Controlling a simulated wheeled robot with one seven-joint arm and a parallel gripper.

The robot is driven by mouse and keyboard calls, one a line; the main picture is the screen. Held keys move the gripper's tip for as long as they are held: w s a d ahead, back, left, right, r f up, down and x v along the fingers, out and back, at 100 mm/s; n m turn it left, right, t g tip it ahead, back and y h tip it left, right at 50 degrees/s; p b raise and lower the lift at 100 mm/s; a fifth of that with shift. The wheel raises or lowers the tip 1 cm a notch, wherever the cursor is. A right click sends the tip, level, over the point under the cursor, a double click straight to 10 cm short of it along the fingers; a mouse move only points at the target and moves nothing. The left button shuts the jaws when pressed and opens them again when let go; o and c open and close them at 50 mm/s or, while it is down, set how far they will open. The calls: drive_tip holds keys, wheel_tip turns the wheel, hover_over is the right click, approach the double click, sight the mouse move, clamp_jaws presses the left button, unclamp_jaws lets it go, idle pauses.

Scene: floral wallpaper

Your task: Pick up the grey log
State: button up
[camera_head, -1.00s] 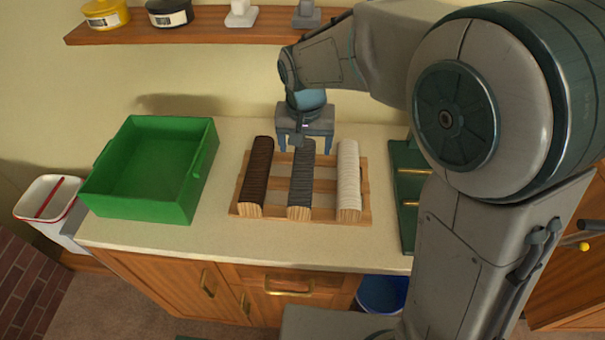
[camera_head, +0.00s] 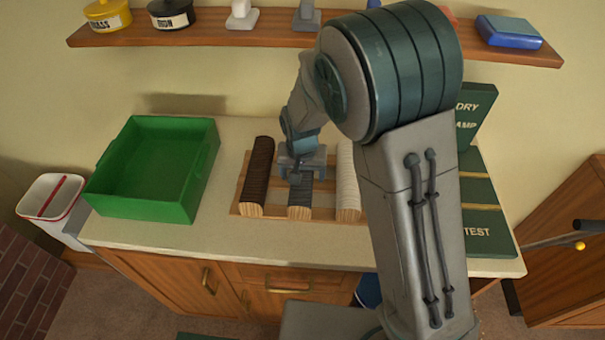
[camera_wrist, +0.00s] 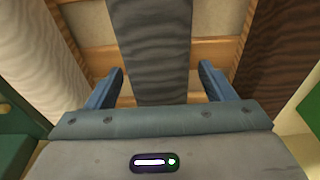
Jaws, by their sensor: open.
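The grey log (camera_head: 300,197) lies in the middle of a wooden rack (camera_head: 326,213) on the counter, between a dark brown log (camera_head: 257,178) and a white log (camera_head: 347,185). My gripper (camera_head: 300,177) is over the grey log in the head view and hides part of it. In the wrist view my gripper (camera_wrist: 160,82) is open, with one blue finger on each side of the grey log (camera_wrist: 150,45) and visible gaps between. The brown log (camera_wrist: 280,50) and white log (camera_wrist: 45,60) flank it there.
A green open box (camera_head: 155,170) stands left on the counter. A green board with lettering (camera_head: 485,215) lies at the right, partly behind my arm. A shelf (camera_head: 210,33) with jars and blocks runs along the wall above. A white bin (camera_head: 50,205) stands at far left.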

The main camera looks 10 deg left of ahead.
drive_tip(key=shift+f, duration=0.3)
drive_tip(key=shift+r, duration=0.1)
drive_tip(key=c, duration=1.3)
